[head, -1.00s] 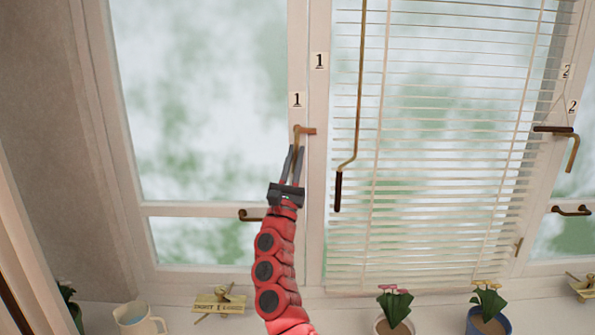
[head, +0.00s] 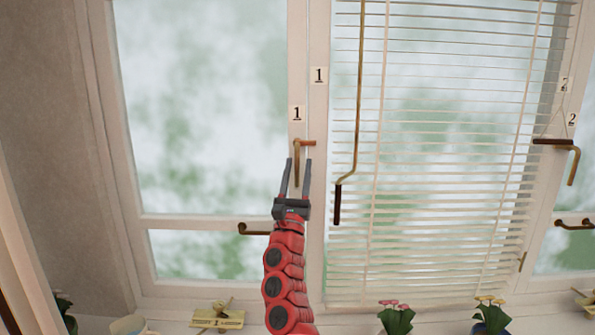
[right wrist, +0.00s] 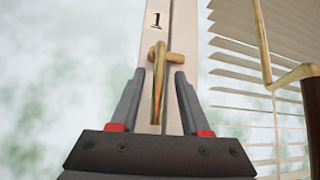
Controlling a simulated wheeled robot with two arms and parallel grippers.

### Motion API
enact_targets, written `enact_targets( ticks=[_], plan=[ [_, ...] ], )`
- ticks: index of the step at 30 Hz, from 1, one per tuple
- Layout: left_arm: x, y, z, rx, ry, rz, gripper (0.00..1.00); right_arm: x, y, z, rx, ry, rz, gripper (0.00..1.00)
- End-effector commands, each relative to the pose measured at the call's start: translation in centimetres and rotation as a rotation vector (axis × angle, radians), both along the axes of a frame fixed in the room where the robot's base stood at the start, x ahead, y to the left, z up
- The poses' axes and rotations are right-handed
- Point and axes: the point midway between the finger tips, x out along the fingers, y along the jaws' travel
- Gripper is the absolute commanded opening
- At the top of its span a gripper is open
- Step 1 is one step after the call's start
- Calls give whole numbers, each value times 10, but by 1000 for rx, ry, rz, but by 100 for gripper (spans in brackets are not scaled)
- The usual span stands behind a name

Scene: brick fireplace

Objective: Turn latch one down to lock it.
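Latch one is a brass handle (head: 297,163) on the window frame under the two "1" labels. Its long arm hangs straight down, and a short stub points right at its top. It also shows in the right wrist view (right wrist: 158,85). My right gripper (head: 296,163) is open, with its two dark fingers pointing up on either side of the handle's lower part. In the right wrist view the handle hangs between the spread fingers (right wrist: 157,78), with gaps visible on both sides. My left gripper is not in view.
A crank rod with a dark grip (head: 337,205) hangs right of the latch before the blinds (head: 440,130). A second latch (head: 572,160) is at the right edge. A dark handle (head: 252,229) is at lower left. Flower pots and a small plaque (head: 218,318) line the sill.

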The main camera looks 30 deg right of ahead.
Motion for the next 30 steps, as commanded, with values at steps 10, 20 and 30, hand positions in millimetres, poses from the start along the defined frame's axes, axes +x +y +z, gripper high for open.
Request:
enact_targets(
  ticks=[10,20,30],
  plan=[
    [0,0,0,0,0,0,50,-1,2,-3,1,1,3,46],
    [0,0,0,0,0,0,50,-19,20,-30,-5,4,4,46],
    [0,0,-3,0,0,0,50,-50,47,-72,-3,4,5,46]
  ],
)
